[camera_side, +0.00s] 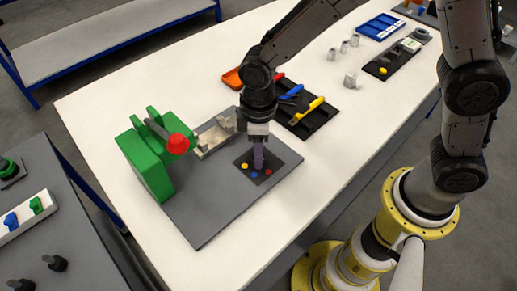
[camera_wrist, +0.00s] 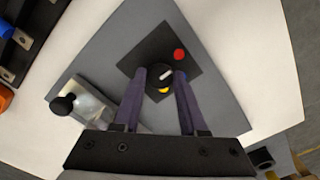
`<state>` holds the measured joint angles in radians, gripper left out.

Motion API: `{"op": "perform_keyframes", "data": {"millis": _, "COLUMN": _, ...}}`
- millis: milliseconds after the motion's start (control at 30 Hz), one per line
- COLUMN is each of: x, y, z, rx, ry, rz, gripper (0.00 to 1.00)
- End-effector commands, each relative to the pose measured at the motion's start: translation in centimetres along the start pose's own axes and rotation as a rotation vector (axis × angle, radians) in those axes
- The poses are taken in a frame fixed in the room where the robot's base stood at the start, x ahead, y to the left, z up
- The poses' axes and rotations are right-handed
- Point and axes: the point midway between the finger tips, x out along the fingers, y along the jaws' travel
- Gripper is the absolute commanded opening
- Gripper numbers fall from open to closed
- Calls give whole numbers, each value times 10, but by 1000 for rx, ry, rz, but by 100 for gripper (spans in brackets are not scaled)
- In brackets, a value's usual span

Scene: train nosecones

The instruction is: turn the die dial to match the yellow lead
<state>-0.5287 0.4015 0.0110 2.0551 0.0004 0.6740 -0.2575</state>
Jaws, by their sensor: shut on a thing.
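The die dial is a small black knob (camera_wrist: 155,73) with a white mark, on a dark square plate (camera_wrist: 135,60) in the wrist view. My gripper (camera_wrist: 164,76) has its purple fingers shut on the knob's sides; in the side view my gripper (camera_side: 258,166) reaches down to the plate and hides the knob. The white mark slants up and right, roughly toward the red dot (camera_wrist: 179,55). The yellow dot (camera_wrist: 163,90) shows just below the knob. The side view also shows a blue dot (camera_side: 254,174). I cannot identify a yellow lead for certain.
The grey board (camera_side: 205,213) carries a green press (camera_side: 150,165) with a red knob (camera_side: 178,144) and a metal fixture (camera_side: 210,140). A black tray (camera_side: 295,122) behind holds blue- and yellow-handled tools. A black panel (camera_side: 400,58) with a yellow spot lies farther back.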

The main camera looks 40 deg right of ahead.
Motion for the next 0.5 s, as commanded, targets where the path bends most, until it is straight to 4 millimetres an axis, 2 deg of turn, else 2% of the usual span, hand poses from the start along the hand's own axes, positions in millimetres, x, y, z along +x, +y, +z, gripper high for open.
{"op": "perform_keyframes", "data": {"millis": 33, "x": 0, "y": 0, "z": 0, "rx": 0, "ry": 1, "rz": 0, "gripper": 9}}
{"op": "perform_keyframes", "data": {"millis": 100, "x": 0, "y": 0, "z": 0, "rx": 0, "ry": 1, "rz": 0, "gripper": 0}}
{"op": "perform_keyframes", "data": {"millis": 500, "x": -1, "y": 0, "z": 0, "rx": 55, "ry": 1, "rz": 0, "gripper": 0}}
